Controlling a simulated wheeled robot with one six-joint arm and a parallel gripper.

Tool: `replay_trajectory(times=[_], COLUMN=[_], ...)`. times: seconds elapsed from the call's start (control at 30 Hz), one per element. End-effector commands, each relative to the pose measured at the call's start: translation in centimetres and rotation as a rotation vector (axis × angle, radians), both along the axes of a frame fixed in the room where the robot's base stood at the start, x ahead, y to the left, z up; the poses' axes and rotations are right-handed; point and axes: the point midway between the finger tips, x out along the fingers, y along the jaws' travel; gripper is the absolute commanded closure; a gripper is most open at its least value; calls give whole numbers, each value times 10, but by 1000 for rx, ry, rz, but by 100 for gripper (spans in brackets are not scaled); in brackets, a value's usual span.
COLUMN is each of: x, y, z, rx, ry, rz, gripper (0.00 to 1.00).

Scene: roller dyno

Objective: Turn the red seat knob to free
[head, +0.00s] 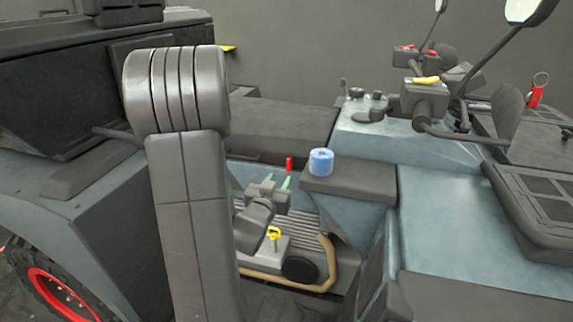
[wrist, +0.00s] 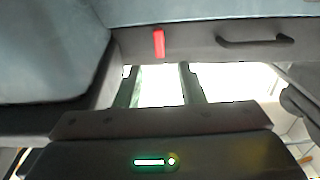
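The red seat knob (head: 289,163) is a small upright red piece on the side of the machine, just beyond my gripper (head: 277,181) in the head view. In the wrist view the red knob (wrist: 159,43) stands against a dark grey panel, ahead of my gripper (wrist: 157,72) and roughly centred between its two fingers. The fingers are apart with nothing between them, and the knob looks clear of both. How near the tips are to the knob is hard to tell.
A light blue roll (head: 321,161) stands on a dark ledge to the right of the knob. A dark handle (wrist: 256,41) is on the panel right of the knob. A yellow piece (head: 273,233) and a tan curved bar (head: 328,270) lie below my gripper.

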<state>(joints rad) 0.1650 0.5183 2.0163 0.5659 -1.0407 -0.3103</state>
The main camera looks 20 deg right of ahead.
Motion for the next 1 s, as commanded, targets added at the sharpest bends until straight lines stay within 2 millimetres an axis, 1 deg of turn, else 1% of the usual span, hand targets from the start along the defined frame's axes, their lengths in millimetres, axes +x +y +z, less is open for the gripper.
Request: replay_trajectory(times=[0.03, 0.2, 0.4, 0.53, 0.8, 0.83, 0.97, 1.0], x=[9, 37, 58, 63, 65, 65, 65, 65], y=[-8, -29, -44, -48, -49, -49, -49, -49], z=[0, 0, 0, 0, 0, 0, 0, 0], rx=[0, -1, -1, 1, 1, 0, 0, 0], ry=[0, -1, -1, 1, 1, 0, 0, 0], rz=[-3, -3, -1, -1, 0, 0, 0, 0], gripper=[65, 65, 65, 65, 65, 66, 92, 100])
